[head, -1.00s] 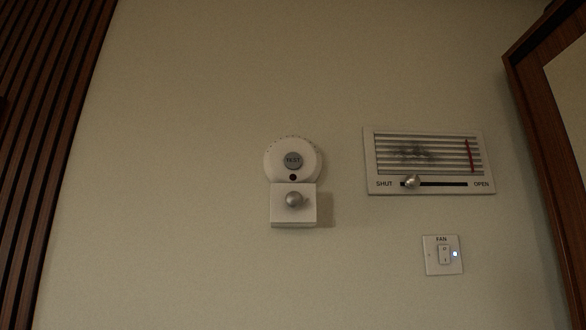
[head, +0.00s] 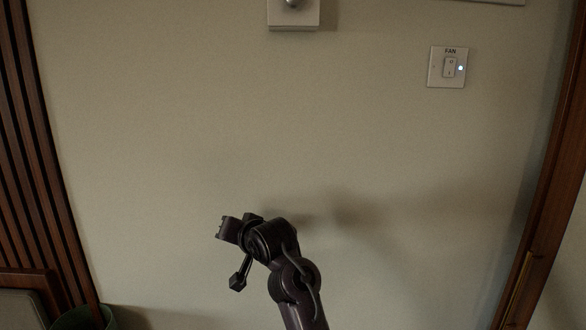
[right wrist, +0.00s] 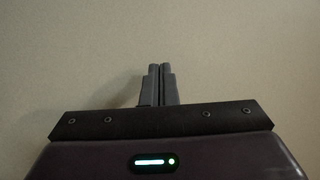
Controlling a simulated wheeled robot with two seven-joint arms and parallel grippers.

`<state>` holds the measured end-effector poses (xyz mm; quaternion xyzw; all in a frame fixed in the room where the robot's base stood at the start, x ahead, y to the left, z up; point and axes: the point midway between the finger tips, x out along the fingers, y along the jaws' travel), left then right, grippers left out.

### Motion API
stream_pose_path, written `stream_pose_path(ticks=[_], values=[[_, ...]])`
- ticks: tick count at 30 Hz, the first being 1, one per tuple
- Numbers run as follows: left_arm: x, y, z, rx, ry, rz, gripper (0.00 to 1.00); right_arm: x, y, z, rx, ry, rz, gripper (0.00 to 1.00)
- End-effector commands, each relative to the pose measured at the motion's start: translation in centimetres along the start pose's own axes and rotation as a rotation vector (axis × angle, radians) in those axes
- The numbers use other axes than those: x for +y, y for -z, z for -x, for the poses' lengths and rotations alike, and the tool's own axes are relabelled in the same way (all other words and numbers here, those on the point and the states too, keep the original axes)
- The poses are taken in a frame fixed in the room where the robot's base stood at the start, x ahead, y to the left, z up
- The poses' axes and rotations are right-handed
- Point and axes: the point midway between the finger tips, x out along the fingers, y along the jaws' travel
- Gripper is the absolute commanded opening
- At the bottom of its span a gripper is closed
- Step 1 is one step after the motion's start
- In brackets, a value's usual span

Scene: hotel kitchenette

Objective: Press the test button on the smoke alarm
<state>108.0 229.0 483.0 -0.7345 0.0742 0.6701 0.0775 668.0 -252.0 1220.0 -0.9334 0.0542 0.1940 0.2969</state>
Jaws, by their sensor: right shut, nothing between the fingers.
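The round smoke alarm with its test button is above the top edge of the head view and out of sight now. Only the lower part of the white box with a metal knob (head: 293,16), which sits just below the alarm, shows at the top edge. One of my arms, seemingly the right, rises from the bottom of the head view, well below that box. Its fingers are hard to make out there. In the right wrist view my right gripper (right wrist: 159,69) is shut and empty, its fingers pointing toward bare wall. My left gripper is in neither current view.
A fan switch (head: 448,67) with a small lit lamp is on the wall at the upper right. The lower edge of the vent panel (head: 497,2) shows above it. Dark wood slats (head: 38,150) stand at left and a wooden frame (head: 545,200) at right.

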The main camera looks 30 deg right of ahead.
Motion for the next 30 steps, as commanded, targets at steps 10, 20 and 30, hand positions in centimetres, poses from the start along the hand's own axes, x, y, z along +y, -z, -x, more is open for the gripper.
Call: stream_pose_path(ticks=[10,20,30], values=[[-0.1,0.0,1.1,-0.001,0.001,0.0,0.36,-8.9,16.3,9.4,0.239,0.209,-0.259,0.0],[-0.2,0.1,2.0,-0.001,0.002,0.0,0.36,-16.2,30.5,25.1,0.433,0.533,-0.555,0.0],[-0.2,0.1,2.1,-0.001,0.002,0.0,0.36,-20.5,37.6,37.2,0.479,0.837,-0.746,0.0]])
